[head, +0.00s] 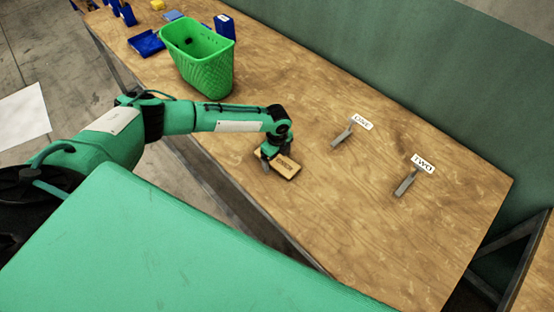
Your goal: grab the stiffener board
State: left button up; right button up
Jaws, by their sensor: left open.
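A small tan board (286,167) with dark lettering lies on the wooden table near its front edge; it looks like the stiffener board. My left gripper (268,158) is directly over the board's left part, fingers pointing down, and is open. The fingers hide part of the board. I cannot tell whether they touch it. My right gripper is not in view.
A green basket (205,70) stands at the table's far left, with blue bins (147,43) around it. Two grey holders with labels, ONE (343,137) and TWO (406,184), stand right of the board. The wooden table (340,235) is clear between them and its front edge.

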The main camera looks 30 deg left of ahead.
pick_arm(q)
jog(key=c, duration=1.1)
jog(key=shift+r, duration=0.15)
